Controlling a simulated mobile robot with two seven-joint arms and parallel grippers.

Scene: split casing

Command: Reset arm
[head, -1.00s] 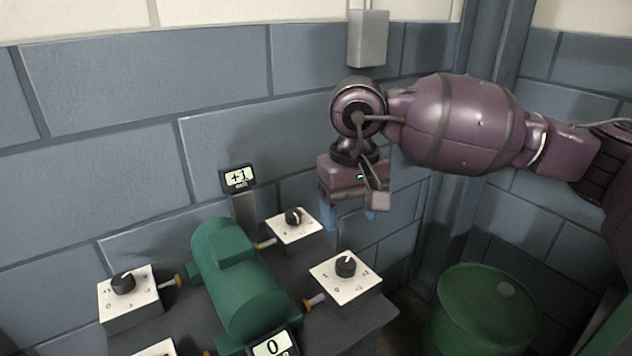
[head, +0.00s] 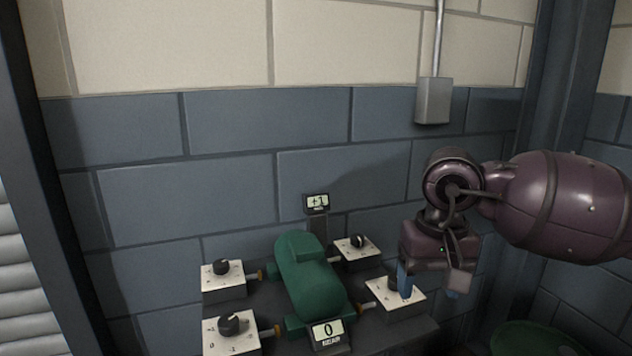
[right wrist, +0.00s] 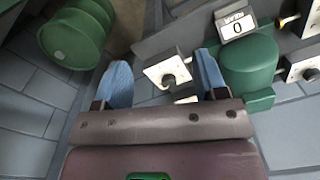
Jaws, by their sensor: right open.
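My right gripper (head: 428,287) is open and empty, its blue fingers pointing down above the front right dial box (head: 398,304), partly covering it. In the right wrist view the right gripper (right wrist: 165,85) has its blue fingers wide apart, with a white dial box (right wrist: 168,70) with a black knob beyond and between them. The green casing (head: 309,277) lies on a dark bench, with several white dial boxes around it. My left gripper is not in view.
One display (head: 317,203) reads +1 behind the casing; another display (head: 327,334) reads 0 in front. A green drum (head: 540,340) stands at the lower right. A grey wall box (head: 433,101) hangs above my right arm. The wall's left part is clear.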

